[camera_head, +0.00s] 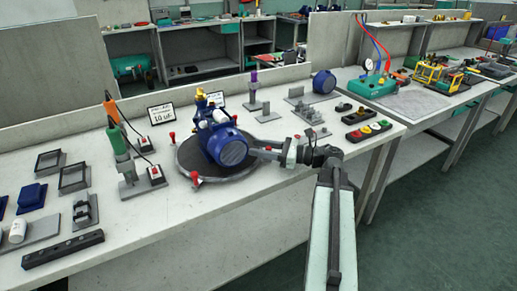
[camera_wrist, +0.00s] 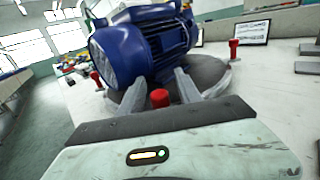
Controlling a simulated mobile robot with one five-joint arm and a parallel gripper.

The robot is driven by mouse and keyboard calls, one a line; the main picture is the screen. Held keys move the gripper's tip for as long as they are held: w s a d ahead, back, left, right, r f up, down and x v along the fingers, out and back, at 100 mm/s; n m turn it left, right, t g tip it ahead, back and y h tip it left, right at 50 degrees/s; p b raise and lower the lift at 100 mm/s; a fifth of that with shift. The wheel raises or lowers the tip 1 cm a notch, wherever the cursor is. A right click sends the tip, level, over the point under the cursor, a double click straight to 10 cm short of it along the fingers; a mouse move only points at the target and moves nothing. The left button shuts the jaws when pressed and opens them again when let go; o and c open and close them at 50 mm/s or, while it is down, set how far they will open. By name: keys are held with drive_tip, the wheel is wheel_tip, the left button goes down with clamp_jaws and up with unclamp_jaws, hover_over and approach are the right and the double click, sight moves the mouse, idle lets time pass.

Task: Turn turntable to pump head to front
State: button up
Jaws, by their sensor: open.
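The dark round turntable (camera_head: 238,176) lies on the workbench, with red pegs standing at its rim. A blue pump (camera_head: 228,150) rests on it; its round motor end faces the front right, and its pump head (camera_head: 207,112) with white and brass parts is at the back left. In the wrist view the blue motor (camera_wrist: 140,45) fills the upper middle. My gripper (camera_head: 256,151) is at the turntable's right edge. Its open fingers (camera_wrist: 159,86) stand on either side of a red peg (camera_wrist: 159,98); I cannot tell whether they touch it. That peg is hidden in the head view.
Two tools, orange and green (camera_head: 120,145), stand left of the turntable beside red-switch boxes. A sign (camera_head: 161,113) stands behind. A button box (camera_head: 368,132) and grey brackets (camera_head: 308,112) are to the right. Black frames and trays lie at the far left.

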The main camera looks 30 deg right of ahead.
clamp_jaws()
drive_tip(key=shift+d, duration=0.1)
idle(1.3)
